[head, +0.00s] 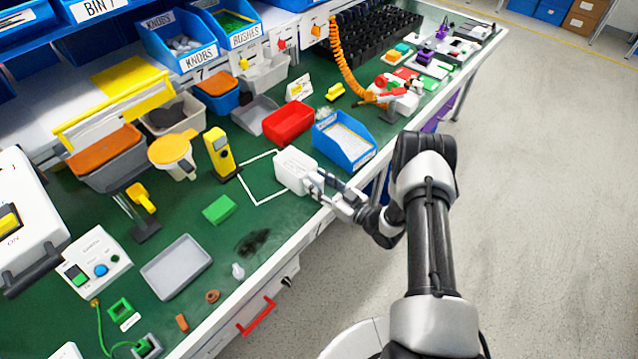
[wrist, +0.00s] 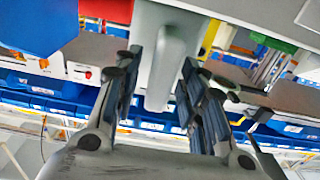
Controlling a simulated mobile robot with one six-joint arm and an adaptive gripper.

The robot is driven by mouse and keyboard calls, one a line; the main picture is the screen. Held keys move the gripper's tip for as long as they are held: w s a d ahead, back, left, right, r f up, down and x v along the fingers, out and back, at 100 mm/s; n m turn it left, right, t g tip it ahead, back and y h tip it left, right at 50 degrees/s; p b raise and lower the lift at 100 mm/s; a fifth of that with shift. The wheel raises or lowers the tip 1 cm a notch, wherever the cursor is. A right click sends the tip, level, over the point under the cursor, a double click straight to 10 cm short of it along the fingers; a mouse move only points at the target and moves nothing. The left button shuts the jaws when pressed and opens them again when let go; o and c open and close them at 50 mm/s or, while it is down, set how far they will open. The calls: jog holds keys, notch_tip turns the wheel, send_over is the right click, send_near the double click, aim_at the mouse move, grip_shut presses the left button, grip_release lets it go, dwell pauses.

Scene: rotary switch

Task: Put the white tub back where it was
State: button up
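The white tub (head: 295,171) stands on the green bench at the right side of a white outlined square (head: 247,187). My gripper (head: 324,184) is at the tub's front right side, close to the bench's front edge. In the wrist view the tub's pale handle (wrist: 172,65) lies between the two fingers of my gripper (wrist: 160,72). The fingers are spread, with a gap visible between the left finger and the handle. The right finger is close to the handle; I cannot tell whether it touches.
A green block (head: 218,209) lies further left. Inside the outline is mostly bare bench.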

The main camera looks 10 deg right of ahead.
jog(key=shift+r, duration=0.25)
jog(key=p+v, duration=0.2)
jog(key=v, duration=1)
jog(key=w+d+r+g+h, duration=0.3)
jog(key=w+d+r+h, duration=0.25)
jog(key=w+r, duration=0.6)
jog(key=s+r+m+g+h, duration=0.1)
jog(key=s+r+h, duration=0.15)
jog(key=r, duration=0.55)
jog(key=s+r+m+h, duration=0.1)
jog(key=s+r+h, duration=0.1)
jog(key=r+h, duration=0.35)
jog(key=s+a+r+m+g, duration=0.4)
jog(key=s+r, duration=0.6)
jog(key=s, duration=0.6)
jog(key=s+a+g+y, duration=0.1)
jog(key=s+a, duration=0.3)
jog(key=s, duration=0.4)
jog(key=s+a+m+g+y, duration=0.1)
jog(key=s+a+y, duration=0.1)
jog(key=s+a, duration=0.3)
jog(key=s, duration=0.4)
